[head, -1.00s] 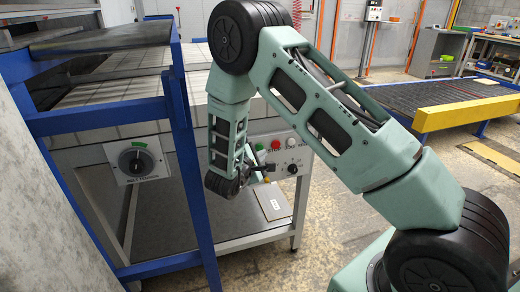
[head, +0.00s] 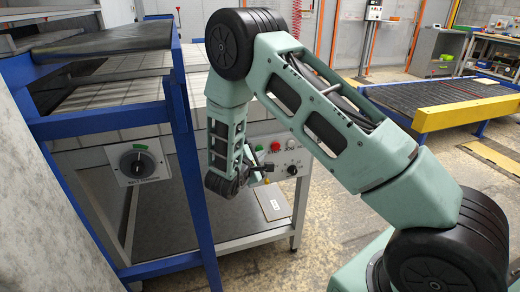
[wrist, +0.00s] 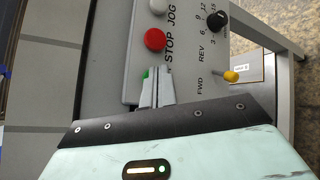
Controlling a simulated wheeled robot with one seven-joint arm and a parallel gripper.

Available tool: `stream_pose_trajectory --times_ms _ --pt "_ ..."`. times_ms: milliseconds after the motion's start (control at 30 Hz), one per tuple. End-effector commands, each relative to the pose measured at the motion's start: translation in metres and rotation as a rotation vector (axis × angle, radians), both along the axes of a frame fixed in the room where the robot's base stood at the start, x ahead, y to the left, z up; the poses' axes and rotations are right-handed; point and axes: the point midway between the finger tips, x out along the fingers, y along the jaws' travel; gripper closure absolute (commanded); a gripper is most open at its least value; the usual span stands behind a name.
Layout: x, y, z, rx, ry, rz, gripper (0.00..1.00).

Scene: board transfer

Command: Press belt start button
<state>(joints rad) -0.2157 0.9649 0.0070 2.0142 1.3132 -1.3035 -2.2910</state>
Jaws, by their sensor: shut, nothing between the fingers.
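The green start button (wrist: 146,73) is on the grey control panel (wrist: 132,58) and is mostly hidden behind my fingertips in the wrist view. In the head view the green button (head: 259,149) shows at the left of the button row. My gripper (wrist: 151,75) is shut and empty, with its fingertips over or just in front of the green button. I cannot tell whether they touch it. In the head view my gripper (head: 267,167) is at the panel, just below the buttons.
A red STOP button (wrist: 155,40) and a white JOG button (wrist: 158,6) sit beside the green one. A black dial (wrist: 217,20) and a yellow-tipped FWD/REV lever (wrist: 232,77) are close by. A blue frame post (head: 190,165) stands left of my wrist.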

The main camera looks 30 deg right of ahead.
Motion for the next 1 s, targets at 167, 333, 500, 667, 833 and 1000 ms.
stream_pose_trajectory --times_ms 167,333,500,667,833,1000 --pt "0.0 0.0001 -0.0005 0.0 0.0 0.0 1.0" --pt "0.0004 0.0 -0.0003 0.0 0.0 0.0 1.0" --pt "0.002 -0.0006 -0.0002 0.0 0.001 0.0 1.0" --pt "0.0038 -0.001 -0.0001 0.0 0.001 0.0 1.0" --pt "0.0059 -0.0015 0.0 0.0 0.0 0.0 1.0" --pt "0.008 -0.0019 0.0002 0.0 0.0 0.0 1.0"
